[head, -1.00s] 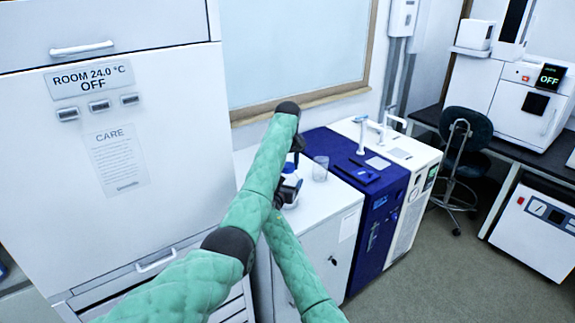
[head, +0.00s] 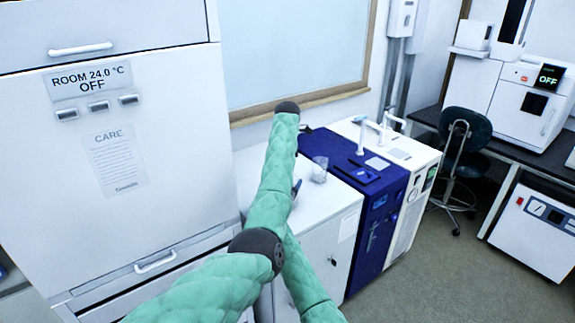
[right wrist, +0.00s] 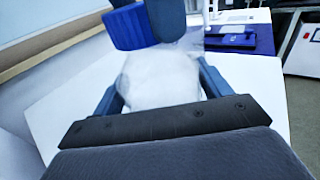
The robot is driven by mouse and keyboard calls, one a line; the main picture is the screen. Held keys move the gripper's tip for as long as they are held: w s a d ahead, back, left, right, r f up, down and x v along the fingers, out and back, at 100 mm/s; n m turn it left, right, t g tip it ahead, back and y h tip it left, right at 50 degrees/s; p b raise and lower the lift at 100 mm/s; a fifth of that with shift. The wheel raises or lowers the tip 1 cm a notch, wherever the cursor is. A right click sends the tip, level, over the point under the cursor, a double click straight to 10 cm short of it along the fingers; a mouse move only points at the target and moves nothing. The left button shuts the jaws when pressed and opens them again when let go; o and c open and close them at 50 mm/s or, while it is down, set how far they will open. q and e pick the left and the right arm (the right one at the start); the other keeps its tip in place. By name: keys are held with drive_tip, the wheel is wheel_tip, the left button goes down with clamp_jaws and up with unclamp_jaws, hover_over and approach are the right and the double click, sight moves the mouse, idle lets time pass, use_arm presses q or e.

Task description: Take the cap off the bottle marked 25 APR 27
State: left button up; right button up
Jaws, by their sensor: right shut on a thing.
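In the right wrist view my right gripper (right wrist: 162,72) has a blue-grey finger on each side of a whitish, translucent bottle (right wrist: 158,85) and is shut on it. A ribbed blue cap (right wrist: 130,27) shows above the bottle, to its left. Dark blue-grey finger-like parts (right wrist: 167,18), seemingly of my left gripper, are right beside the cap. Whether they grip it, and whether the cap still touches the bottle, I cannot tell. No date label is readable. In the head view my green arms hide the bottle and almost all of both grippers.
A white cabinet top (head: 325,196) lies beneath the work, with a clear glass (head: 319,168) on it near my arm. A blue instrument (head: 370,195) stands to the right. A tall white cabinet (head: 180,130) stands close on the left, and a window (head: 295,55) is behind.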

use_arm(q)
drive_tip(key=shift+r, duration=0.35)
use_arm(e)
drive_tip(key=shift+f, duration=0.15)
idle(0.4)
use_arm(q)
drive_tip(key=shift+r, duration=0.7)
drive_tip(key=shift+r, duration=0.1)
drive_tip(key=shift+r, duration=2)
drive_tip(key=shift+w, duration=0.1)
use_arm(e)
drive_tip(key=o, duration=1.9)
drive_tip(key=shift+s, duration=0.1)
